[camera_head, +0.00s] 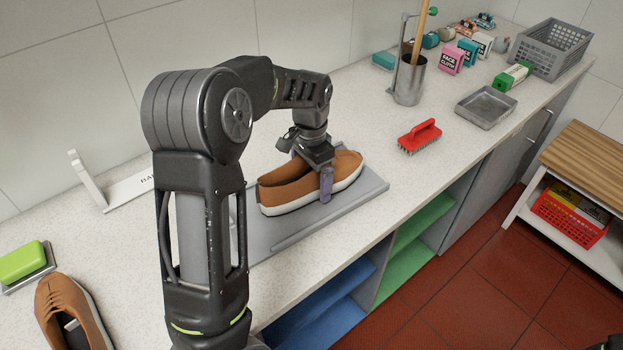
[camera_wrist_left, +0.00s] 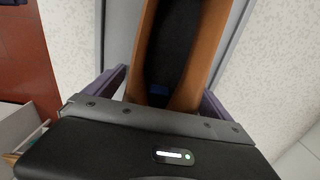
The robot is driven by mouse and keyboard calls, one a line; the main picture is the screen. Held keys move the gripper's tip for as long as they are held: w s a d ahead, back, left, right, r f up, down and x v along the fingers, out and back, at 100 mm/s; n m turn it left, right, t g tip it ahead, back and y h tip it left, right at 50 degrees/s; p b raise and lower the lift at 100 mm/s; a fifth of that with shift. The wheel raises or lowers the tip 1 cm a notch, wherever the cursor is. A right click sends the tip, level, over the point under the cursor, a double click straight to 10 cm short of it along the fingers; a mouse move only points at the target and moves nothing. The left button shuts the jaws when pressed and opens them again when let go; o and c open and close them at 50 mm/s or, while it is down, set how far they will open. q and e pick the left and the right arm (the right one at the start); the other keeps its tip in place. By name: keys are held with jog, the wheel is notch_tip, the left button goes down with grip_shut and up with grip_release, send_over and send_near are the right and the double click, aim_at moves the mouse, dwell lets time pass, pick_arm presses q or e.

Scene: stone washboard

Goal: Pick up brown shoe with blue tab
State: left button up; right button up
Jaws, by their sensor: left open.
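A brown shoe (camera_head: 283,188) with a white sole lies on the grey washboard (camera_head: 358,200) on the counter, toe pointing right. The far finger is mostly hidden in the head view. I cannot tell whether the fingers touch the shoe. A second brown shoe (camera_head: 68,312) lies at lower left; no blue tab is visible on it.
A green sponge (camera_head: 22,262) sits at far left, a white bracket (camera_head: 120,190) by the wall. To the right are a red brush (camera_head: 419,137), a metal tray (camera_head: 486,107), a metal cup (camera_head: 409,80) with tall handles, small boxes and a grey basket (camera_head: 551,48).

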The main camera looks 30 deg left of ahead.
pick_arm(q)
jog(key=shift+c, duration=0.4)
jog(key=c, duration=1.7)
notch_tip(320, 180, up, 10)
jog(key=shift+r+b, duration=0.1)
jog(key=shift+b, duration=0.65)
